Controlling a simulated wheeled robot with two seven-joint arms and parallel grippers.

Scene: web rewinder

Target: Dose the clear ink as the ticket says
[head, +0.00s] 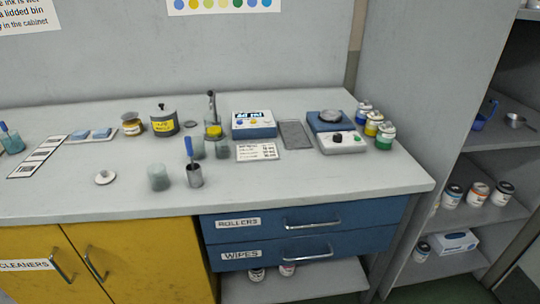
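A white card with small print, perhaps the ticket (256,152), lies mid-bench; its text is too small to read. Behind it stands a blue box with a white printed face (253,124). Small cans with blue (364,112), yellow (374,124) and green (386,137) bands stand at the bench's right. A blue device with a round plate (331,119) is beside them, behind a white unit with dark knobs (342,142). Translucent cups stand at the middle (222,151) and front (159,178). I cannot tell which container holds clear ink. Neither gripper is in view.
The right front of the bench (330,178) is clear. An open cabinet holds several cans (477,194).

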